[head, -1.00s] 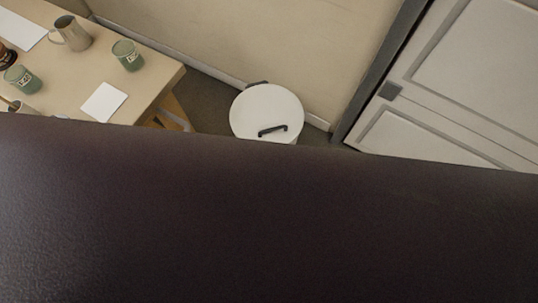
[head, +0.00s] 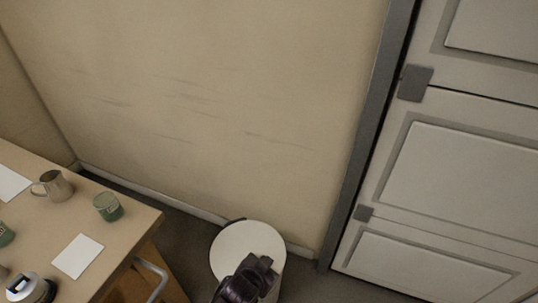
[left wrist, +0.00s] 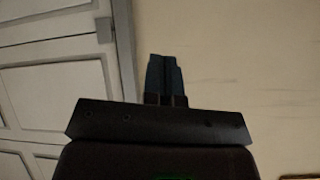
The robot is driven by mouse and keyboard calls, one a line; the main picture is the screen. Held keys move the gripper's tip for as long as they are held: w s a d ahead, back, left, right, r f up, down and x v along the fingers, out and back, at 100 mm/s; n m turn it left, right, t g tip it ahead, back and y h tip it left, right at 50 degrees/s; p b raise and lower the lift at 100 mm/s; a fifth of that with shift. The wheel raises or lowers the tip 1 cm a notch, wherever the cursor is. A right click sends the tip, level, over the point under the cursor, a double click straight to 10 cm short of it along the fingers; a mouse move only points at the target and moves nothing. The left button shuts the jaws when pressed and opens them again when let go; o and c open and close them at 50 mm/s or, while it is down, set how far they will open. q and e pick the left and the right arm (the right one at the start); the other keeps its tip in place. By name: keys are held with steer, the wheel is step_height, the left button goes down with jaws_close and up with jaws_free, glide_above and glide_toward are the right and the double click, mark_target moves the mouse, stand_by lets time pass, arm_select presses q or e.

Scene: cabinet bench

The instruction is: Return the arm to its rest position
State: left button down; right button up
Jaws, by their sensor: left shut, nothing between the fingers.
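My left gripper (left wrist: 165,80) shows in the left wrist view with its two dark blue fingers together and nothing between them. Behind the fingers are the plain beige wall and, to the left, a pale panelled door. In the head view a dark part of my own arm rises from the bottom edge, in front of the white round bin; I cannot tell finger detail there. My right gripper is not in view.
The white bin (head: 232,245) stands on the floor by the wall (head: 200,90). A panelled door (head: 465,180) is at right.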

arm_select(q)
steer(key=s+a+r+n+t+y+p, duration=0.1)
steer(key=s+a+r+n+t, duration=0.15)
steer(key=a+r, duration=0.4)
steer(key=s+a+r+n+t+y+p, duration=0.1)
steer(key=s+a+r+n, duration=0.25)
steer(key=a, duration=0.65)
steer(key=s+a+f+n+g+y, duration=0.1)
steer(key=s+a+f+g+y, duration=0.1)
steer(key=s+a, duration=0.8)
steer(key=s, duration=0.3)
steer(key=shift+s+f+y+p, duration=0.15)
steer(key=shift+s+y+p, duration=0.15)
